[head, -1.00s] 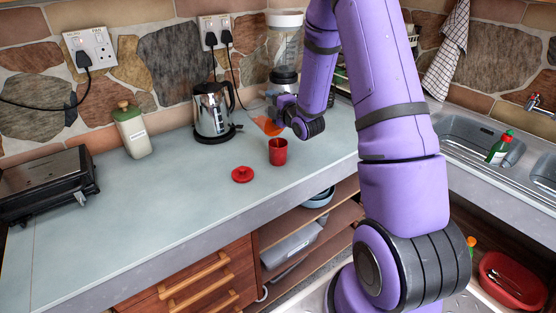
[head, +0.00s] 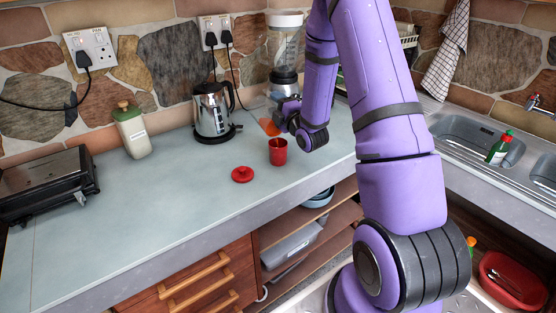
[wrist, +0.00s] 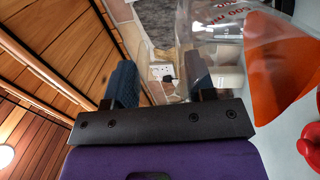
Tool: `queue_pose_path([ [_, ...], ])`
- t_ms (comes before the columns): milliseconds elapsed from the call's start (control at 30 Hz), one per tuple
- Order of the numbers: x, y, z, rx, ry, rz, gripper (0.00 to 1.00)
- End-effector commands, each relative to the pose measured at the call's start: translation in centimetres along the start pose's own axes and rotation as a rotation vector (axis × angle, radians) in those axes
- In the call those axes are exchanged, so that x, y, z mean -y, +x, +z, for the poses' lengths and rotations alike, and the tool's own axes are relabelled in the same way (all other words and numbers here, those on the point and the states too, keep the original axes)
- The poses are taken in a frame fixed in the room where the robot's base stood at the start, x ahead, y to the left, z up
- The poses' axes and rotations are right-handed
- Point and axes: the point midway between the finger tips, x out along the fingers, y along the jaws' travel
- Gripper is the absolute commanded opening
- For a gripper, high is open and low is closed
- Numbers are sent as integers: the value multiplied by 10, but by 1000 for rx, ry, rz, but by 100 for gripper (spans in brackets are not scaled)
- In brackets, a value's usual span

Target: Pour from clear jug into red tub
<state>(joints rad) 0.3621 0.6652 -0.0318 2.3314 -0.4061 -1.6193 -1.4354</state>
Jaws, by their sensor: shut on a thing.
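The clear jug (wrist: 212,28) has red measuring marks and orange contents (wrist: 268,60), at the upper right of the wrist view. My gripper (wrist: 160,82) is shut on the jug; the gripped part is hard to make out. In the head view, the orange contents (head: 269,127) show just left of my gripper (head: 286,106), and the jug's clear walls are barely visible. The red tub (head: 277,153) stands upright and open on the counter, nearer the camera than the jug. No stream shows between them. A red thing (wrist: 311,148) at the wrist view's right edge is the tub or its lid.
A red lid (head: 242,174) lies left of the tub. A kettle (head: 212,110) and a blender (head: 285,55) stand behind. A canister (head: 132,131) and a toaster (head: 45,185) are at left. The counter's front left is clear.

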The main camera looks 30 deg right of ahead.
Motion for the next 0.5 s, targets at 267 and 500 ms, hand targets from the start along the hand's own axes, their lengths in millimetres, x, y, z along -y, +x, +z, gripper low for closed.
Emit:
queue_pose_path([
  [267,-1,-6,0,-2,0,47,9],
  [500,-2,-11,0,-4,1,87,9],
])
